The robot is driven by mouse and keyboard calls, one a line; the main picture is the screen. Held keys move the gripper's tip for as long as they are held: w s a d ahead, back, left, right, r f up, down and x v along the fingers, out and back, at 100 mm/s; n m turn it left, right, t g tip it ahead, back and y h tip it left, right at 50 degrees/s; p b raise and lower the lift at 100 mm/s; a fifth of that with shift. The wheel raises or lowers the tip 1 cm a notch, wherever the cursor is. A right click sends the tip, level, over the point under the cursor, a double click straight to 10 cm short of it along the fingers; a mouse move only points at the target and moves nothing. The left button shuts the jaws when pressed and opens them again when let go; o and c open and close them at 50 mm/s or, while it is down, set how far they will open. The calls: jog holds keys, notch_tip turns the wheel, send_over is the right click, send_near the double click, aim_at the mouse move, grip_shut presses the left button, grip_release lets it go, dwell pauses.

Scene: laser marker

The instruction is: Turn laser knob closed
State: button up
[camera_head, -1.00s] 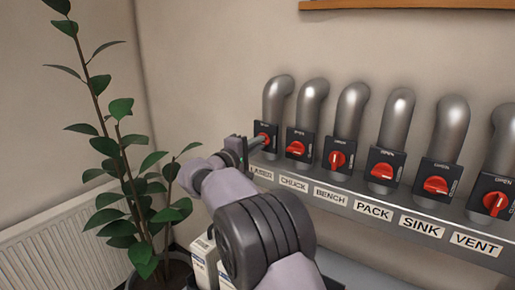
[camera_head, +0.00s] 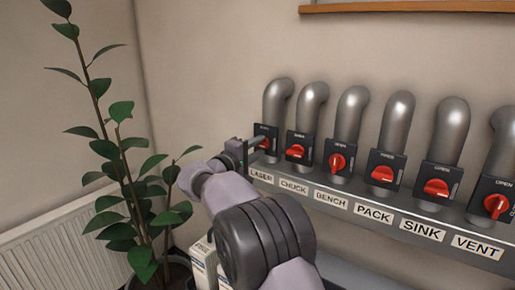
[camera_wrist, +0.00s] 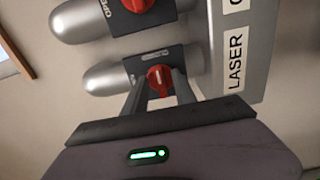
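The laser knob is a red rotary handle (camera_head: 266,143) on a dark plate at the far left of the row, above the LASER label (camera_head: 261,177). In the wrist view the red knob (camera_wrist: 160,78) lies between the two fingertips, and I see a narrow gap at each side. My gripper (camera_wrist: 160,85) is open and reaches toward the knob from the front; it also shows in the head view (camera_head: 256,143), partly covering the knob. I cannot tell surely how far the handle is turned.
The CHUCK knob (camera_head: 295,151) is close to the right, with several more knobs and grey pipes beyond. A grey label rail (camera_head: 345,192) runs below. A potted plant (camera_head: 120,150) and a radiator (camera_head: 60,250) stand at left. White boxes (camera_head: 204,262) sit below my arm.

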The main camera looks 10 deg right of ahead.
jog(key=p+v, duration=0.4)
jog(key=v, duration=1.3)
jog(key=shift+a+p, duration=0.2)
jog(key=shift+p, duration=0.1)
jog(key=shift+s+r, duration=0.1)
jog(key=shift+s, duration=0.05)
